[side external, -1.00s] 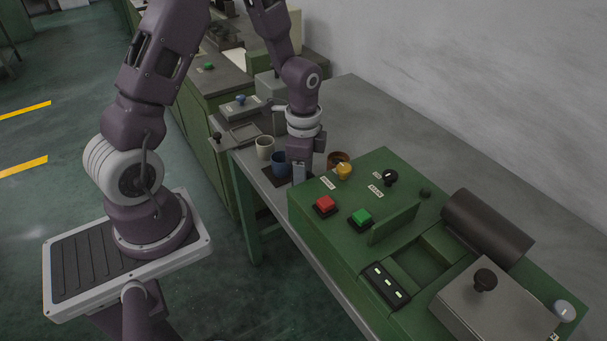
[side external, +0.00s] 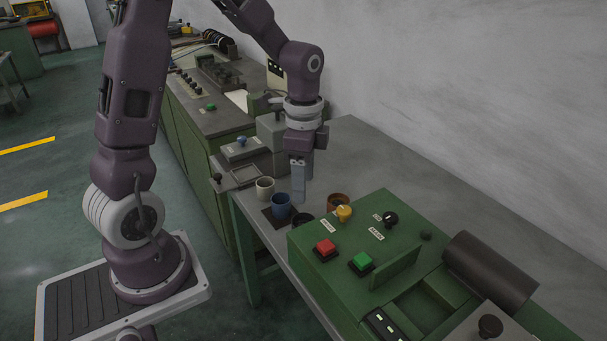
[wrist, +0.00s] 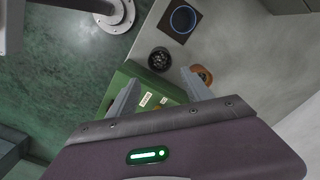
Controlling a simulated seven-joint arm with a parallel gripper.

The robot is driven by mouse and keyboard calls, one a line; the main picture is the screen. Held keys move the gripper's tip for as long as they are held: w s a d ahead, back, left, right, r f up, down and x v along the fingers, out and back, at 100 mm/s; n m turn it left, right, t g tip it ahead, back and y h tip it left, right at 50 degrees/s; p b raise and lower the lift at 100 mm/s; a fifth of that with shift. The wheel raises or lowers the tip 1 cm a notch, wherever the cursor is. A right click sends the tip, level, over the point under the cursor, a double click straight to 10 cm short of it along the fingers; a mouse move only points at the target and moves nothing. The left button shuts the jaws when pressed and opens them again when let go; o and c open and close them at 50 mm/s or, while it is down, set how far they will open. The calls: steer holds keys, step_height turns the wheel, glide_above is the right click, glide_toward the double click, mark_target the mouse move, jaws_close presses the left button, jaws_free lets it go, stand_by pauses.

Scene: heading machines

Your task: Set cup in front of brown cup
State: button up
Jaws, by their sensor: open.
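The brown cup (side external: 338,203) stands on the grey table behind the green control box, partly hidden by the yellow knob; it also shows in the wrist view (wrist: 203,74), partly behind a finger. A blue cup (side external: 281,207) stands upright on a dark square mat (side external: 268,213); in the wrist view the blue cup (wrist: 182,19) is at the top. A black cup (side external: 302,219) stands between the blue cup and the box; the wrist view shows its dark speckled inside (wrist: 159,60). My gripper (side external: 300,197) is open and empty, pointing down above the cups; its fingers spread in the wrist view (wrist: 161,77).
A cream cup (side external: 265,187) stands behind the blue cup. The green control box (side external: 345,250) with red, green and yellow buttons fills the near part of the table. A grey device (side external: 250,150) stands behind. The table to the right (side external: 385,160) is clear.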

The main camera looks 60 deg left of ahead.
steer(key=s+d+r+n+t, duration=0.2)
steer(key=s+d+r+n, duration=0.2)
steer(key=s+r, duration=0.2)
steer(key=s+d+r+n+t, duration=0.3)
steer(key=s+r, duration=0.4)
steer(key=s, duration=0.4)
steer(key=shift+d+r+n+t, duration=0.25)
steer(key=shift+d+n, duration=0.35)
steer(key=shift+n, duration=0.4)
